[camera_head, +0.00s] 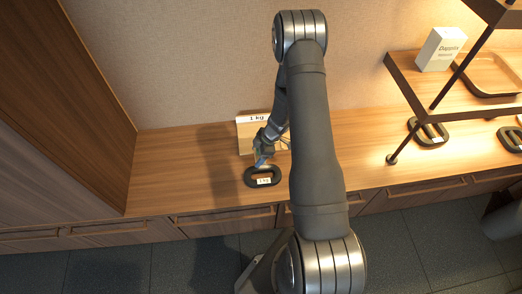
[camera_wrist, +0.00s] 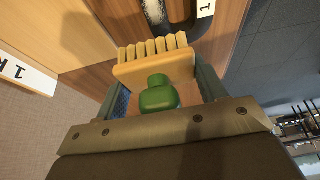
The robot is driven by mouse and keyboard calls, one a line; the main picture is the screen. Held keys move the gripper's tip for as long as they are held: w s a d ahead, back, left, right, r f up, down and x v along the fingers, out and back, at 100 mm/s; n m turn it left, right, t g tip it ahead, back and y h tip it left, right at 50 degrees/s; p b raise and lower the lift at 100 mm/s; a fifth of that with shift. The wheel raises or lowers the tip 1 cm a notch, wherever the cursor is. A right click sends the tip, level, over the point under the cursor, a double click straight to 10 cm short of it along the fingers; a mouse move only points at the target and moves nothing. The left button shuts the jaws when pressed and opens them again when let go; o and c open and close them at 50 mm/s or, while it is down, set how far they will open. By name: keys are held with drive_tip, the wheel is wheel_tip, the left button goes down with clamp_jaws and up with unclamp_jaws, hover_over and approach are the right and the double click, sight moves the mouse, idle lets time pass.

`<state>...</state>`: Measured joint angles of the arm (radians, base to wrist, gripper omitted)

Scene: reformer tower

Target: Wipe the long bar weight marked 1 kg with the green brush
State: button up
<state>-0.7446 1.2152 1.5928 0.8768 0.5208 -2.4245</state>
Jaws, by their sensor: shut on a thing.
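My gripper (camera_head: 264,157) points down at the wooden counter, just behind a dark oval weight (camera_head: 250,181) with a white label. In the wrist view my gripper (camera_wrist: 162,88) is shut on the brush (camera_wrist: 158,94), which has a green knob, a pale wooden block and cream bristles pointing away from me. The dark weight (camera_wrist: 205,27) lies just beyond the bristles, with a label starting with "1". I cannot tell whether the bristles touch it. In the head view the brush is mostly hidden by my gripper.
A wooden holder with a "1 kg" sign (camera_head: 253,119) stands behind my gripper; the sign also shows in the wrist view (camera_wrist: 24,74). Other dark weights (camera_head: 428,133) lie at right under a shelf (camera_head: 400,68) with dark posts. The counter left of the weight is clear.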

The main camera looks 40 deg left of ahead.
sight(271, 164)
drive_tip(key=shift+f, duration=2.75)
drive_tip(key=shift+w+d+f, duration=0.6)
drive_tip(key=shift+c, duration=0.3)
drive_tip(key=shift+w+d, duration=1.85)
drive_tip(key=shift+s+a+r, duration=0.1)
drive_tip(key=shift+s+a, duration=2.3)
drive_tip(key=shift+r, duration=3.95)
